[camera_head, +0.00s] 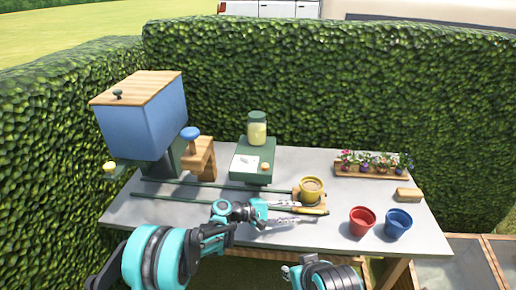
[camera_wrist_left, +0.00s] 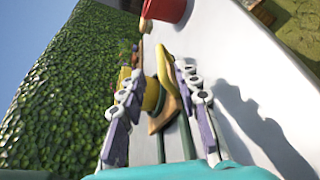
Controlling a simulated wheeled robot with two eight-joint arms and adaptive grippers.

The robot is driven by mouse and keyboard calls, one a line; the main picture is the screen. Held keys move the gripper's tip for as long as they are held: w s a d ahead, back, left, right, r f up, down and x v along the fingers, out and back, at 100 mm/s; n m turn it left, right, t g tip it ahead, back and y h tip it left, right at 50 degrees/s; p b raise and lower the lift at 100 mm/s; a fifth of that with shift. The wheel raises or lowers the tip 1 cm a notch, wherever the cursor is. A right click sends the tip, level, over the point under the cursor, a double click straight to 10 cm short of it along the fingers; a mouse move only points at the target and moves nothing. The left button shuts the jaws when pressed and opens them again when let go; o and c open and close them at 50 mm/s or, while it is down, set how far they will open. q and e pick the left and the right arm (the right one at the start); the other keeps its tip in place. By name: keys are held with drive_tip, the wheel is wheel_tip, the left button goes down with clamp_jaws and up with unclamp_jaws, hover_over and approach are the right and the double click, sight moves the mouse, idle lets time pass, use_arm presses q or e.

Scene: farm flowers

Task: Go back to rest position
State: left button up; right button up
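My left gripper (camera_head: 299,211) reaches in from the left, low over the grey table (camera_head: 310,160). In the left wrist view its two purple-and-white fingers (camera_wrist_left: 158,88) stand apart with nothing held between them. A yellow pot (camera_head: 311,191) with brown fill stands on a small wooden block just beyond the fingertips.
A red pot (camera_head: 362,221) and a blue pot (camera_head: 398,224) stand at the front right. A flower planter (camera_head: 372,171) is at the back right. A blue wood-topped box (camera_head: 147,115) and a green device with a jar (camera_head: 253,160) stand behind. Green rails (camera_head: 210,186) cross the table.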

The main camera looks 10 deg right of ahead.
use_arm(q)
drive_tip(key=s+a+r+m+t+y, duration=0.1)
drive_tip(key=s+a+r+y, duration=0.15)
drive_tip(key=a, duration=0.35)
drive_tip(key=s+a+r+m+t+y, duration=0.1)
drive_tip(key=s+a+r+t+y, duration=0.15)
drive_tip(key=a, duration=0.45)
drive_tip(key=s+a+r+m+t+y, duration=0.1)
drive_tip(key=a+r+y, duration=0.1)
drive_tip(key=a+r, duration=0.3)
drive_tip(key=s+a+f+m+t+y, duration=0.1)
drive_tip(key=s+a+y, duration=0.3)
drive_tip(key=s+a, duration=0.5)
drive_tip(key=s+a+f+m+t+y, duration=0.1)
drive_tip(key=s+a+f+m+y, duration=0.1)
drive_tip(key=s+a, duration=0.6)
drive_tip(key=a+f+y, duration=0.1)
drive_tip(key=a+y, duration=0.1)
drive_tip(key=a, duration=0.5)
drive_tip(key=shift+s+a+m+t+y, duration=0.2)
drive_tip(key=shift+s+m+t+y, duration=0.1)
drive_tip(key=shift+s+t, duration=0.1)
